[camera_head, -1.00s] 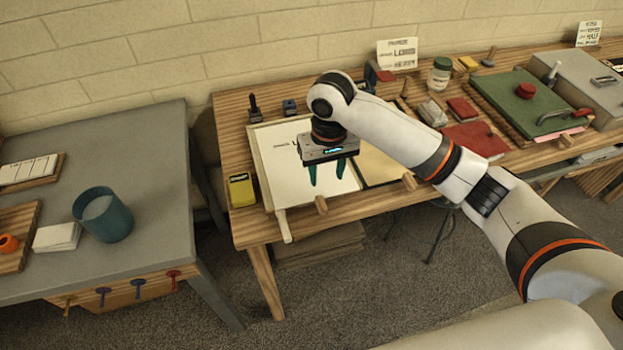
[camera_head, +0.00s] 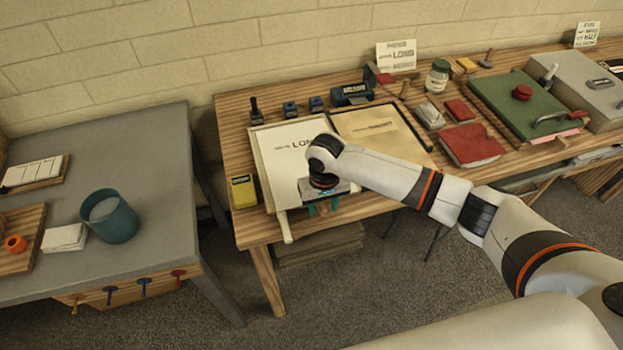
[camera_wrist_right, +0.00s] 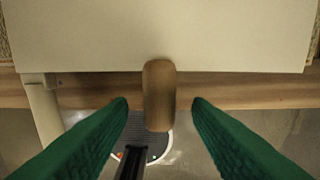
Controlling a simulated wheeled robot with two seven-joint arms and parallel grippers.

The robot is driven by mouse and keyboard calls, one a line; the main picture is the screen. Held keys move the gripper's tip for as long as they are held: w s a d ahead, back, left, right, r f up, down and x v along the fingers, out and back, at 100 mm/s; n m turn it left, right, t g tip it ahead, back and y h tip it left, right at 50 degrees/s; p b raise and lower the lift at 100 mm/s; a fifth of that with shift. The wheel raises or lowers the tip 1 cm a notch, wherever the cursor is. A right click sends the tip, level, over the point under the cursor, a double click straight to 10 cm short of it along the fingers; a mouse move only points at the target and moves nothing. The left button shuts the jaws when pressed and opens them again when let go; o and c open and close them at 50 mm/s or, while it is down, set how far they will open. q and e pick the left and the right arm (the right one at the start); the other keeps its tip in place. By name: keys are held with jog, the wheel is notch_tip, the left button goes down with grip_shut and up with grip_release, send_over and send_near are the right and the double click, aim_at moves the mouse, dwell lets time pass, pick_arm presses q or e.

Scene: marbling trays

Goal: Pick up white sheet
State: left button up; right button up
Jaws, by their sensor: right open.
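The white sheet (camera_head: 280,152) lies flat on the left part of the wooden table, with dark print near its top. Its lower right part is hidden behind my right arm. In the right wrist view its pale surface (camera_wrist_right: 160,35) fills the top, ending in a straight edge. My right gripper (camera_head: 322,210) is open at the table's front edge, by the sheet's near edge. In the right wrist view, a rounded wooden peg (camera_wrist_right: 158,95) stands between the green fingers, which are apart from it on both sides. My left gripper is not in view.
A pale rail (camera_head: 286,228) juts past the table's front edge. A tan sheet (camera_head: 378,132) lies right of the white one. A yellow box (camera_head: 243,191) stands at its left. Small stamps (camera_head: 290,108) stand behind. A grey table (camera_head: 150,150) with a teal cup (camera_head: 110,217) is at left.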

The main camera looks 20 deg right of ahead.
grip_shut()
dwell(0.4)
